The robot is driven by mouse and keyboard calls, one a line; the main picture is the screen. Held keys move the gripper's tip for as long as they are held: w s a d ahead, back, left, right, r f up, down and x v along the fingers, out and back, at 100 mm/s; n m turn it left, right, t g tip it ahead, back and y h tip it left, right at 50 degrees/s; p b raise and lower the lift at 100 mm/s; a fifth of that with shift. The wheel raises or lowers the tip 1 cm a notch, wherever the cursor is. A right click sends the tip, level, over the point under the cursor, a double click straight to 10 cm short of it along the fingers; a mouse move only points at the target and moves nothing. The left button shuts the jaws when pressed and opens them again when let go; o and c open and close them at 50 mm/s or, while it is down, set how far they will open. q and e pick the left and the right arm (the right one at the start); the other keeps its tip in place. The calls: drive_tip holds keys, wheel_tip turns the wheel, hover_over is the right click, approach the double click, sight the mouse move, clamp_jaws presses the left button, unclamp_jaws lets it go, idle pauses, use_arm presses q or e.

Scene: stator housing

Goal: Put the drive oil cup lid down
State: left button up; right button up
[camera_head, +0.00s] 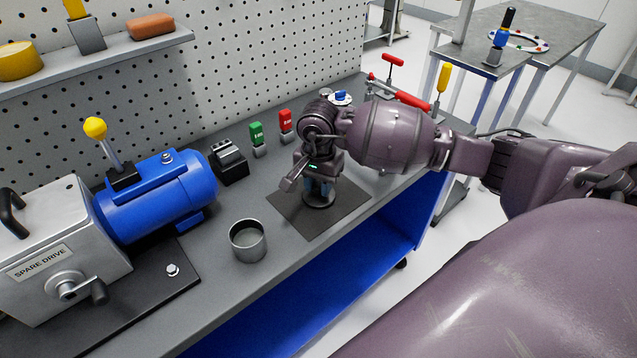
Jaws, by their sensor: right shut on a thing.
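My right gripper (318,185) points down over the dark square mat (290,213) on the bench. It is shut on a small, dark, round piece, which I take to be the drive oil cup lid (319,202). The lid shows just under the fingertips, low over the mat; I cannot tell whether it touches the mat. The fingers and wrist hide its upper part. My left gripper is not in view.
An open metal cup (248,241) stands left of the mat. The blue motor (158,197) and the grey spare drive box (65,255) fill the bench's left. Green (257,137) and red (286,124) blocks stand behind the mat, near the pegboard (270,60).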

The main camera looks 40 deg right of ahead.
sight(319, 185)
drive_tip(key=shift+f, duration=0.15)
drive_tip(key=o, duration=0.9)
wheel_tip(319, 185, up, 12)
drive_tip(key=shift+r, duration=0.2)
idle(0.4)
